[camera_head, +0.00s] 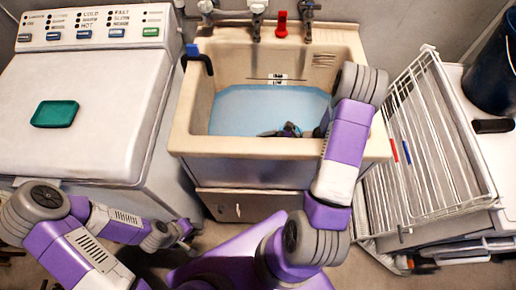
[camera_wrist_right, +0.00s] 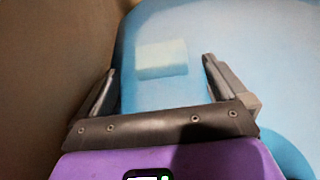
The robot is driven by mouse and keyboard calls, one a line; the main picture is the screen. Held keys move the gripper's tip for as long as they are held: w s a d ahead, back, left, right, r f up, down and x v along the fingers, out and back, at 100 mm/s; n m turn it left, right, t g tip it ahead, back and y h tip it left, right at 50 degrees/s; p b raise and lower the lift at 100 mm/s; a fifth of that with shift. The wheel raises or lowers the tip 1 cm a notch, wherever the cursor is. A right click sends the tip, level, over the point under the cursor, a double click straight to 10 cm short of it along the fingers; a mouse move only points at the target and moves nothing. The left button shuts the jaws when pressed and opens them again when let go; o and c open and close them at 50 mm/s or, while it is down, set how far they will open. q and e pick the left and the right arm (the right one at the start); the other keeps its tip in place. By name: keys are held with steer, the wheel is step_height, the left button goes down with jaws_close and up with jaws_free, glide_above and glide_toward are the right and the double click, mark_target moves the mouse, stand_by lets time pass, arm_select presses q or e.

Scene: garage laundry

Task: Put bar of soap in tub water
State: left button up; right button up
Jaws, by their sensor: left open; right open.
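The tub (camera_head: 186,128) holds pale blue water (camera_head: 265,105). My right arm reaches down into the tub, and its gripper (camera_head: 287,131) is low over the water near the front wall. In the right wrist view my right gripper (camera_wrist_right: 159,80) is open, with nothing held between its fingers. A pale, block-shaped bar of soap (camera_wrist_right: 161,58) shows beyond and between the fingertips, against the blue water, apart from both fingers. I cannot make out the soap in the head view. My left gripper (camera_head: 178,234) is open, low in front of the washing machine.
A green dish (camera_head: 55,114) lies on the white washing machine (camera_head: 95,80) at left. Taps (camera_head: 257,18) and a red item (camera_head: 281,25) are behind the tub. A dark blue hook-like thing (camera_head: 198,58) is on its left rim. A white wire rack (camera_head: 430,140) stands at right.

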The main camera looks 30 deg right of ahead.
steer(key=p+v, duration=0.1)
steer(key=v, duration=0.4)
steer(key=shift+d, duration=0.1)
stand_by(0.3)
